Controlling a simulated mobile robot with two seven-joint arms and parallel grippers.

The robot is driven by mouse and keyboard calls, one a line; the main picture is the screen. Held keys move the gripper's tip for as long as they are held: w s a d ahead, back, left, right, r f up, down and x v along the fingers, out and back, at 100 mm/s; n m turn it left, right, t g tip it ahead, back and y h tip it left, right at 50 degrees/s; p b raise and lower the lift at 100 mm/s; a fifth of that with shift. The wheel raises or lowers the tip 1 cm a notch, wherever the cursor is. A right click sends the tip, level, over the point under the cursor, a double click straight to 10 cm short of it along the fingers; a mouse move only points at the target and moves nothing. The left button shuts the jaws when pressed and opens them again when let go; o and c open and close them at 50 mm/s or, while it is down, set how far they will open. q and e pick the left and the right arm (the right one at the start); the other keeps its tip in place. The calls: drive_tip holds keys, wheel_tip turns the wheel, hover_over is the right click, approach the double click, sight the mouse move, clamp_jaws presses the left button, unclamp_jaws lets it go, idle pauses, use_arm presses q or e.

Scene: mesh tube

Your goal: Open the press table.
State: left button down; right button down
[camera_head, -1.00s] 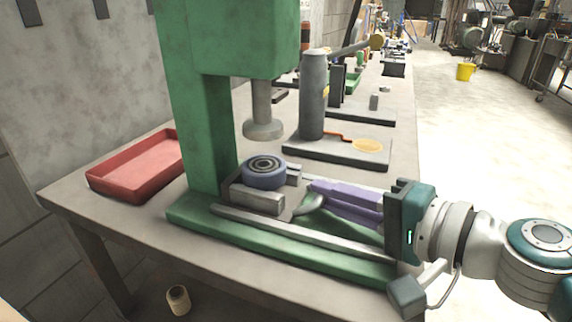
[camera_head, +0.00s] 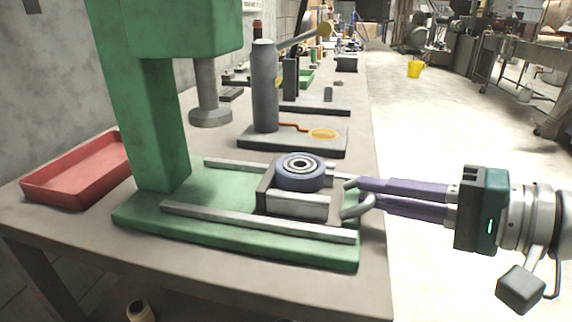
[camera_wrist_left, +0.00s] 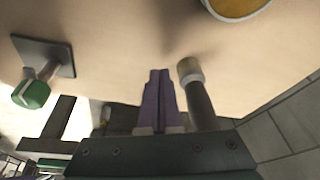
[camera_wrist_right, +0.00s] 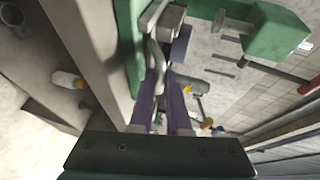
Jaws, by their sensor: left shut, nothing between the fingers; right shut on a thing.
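The green press (camera_head: 165,120) stands on the bench, with its grey ram (camera_head: 209,105) above a green base. The press table (camera_head: 300,205) is a grey sliding block between two rails on the base. It sits at the right end of the rails, out to the right of the ram. A blue-rimmed bearing (camera_head: 300,172) lies on it. My right gripper (camera_head: 366,193) is shut on the table's grey looped handle (camera_head: 352,207); the handle also shows between its fingers in the right wrist view (camera_wrist_right: 154,55). My left gripper (camera_wrist_left: 159,75) is shut and empty, outside the head view.
A red tray (camera_head: 75,172) lies left of the press. A grey post tool (camera_head: 264,90) on a plate stands behind it. In the left wrist view, a grey rod with a tan tip (camera_wrist_left: 190,72) is beside my left fingers.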

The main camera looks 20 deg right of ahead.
drive_tip(key=c, duration=1.2)
unclamp_jaws()
drive_tip(key=shift+o, duration=0.2)
use_arm(q)
drive_tip(key=shift+f+b, duration=0.3)
drive_tip(key=shift+f, duration=0.05)
use_arm(e)
drive_tip(key=v, duration=1)
use_arm(q)
drive_tip(key=shift+r, duration=0.1)
use_arm(e)
drive_tip(key=shift+a, duration=0.15)
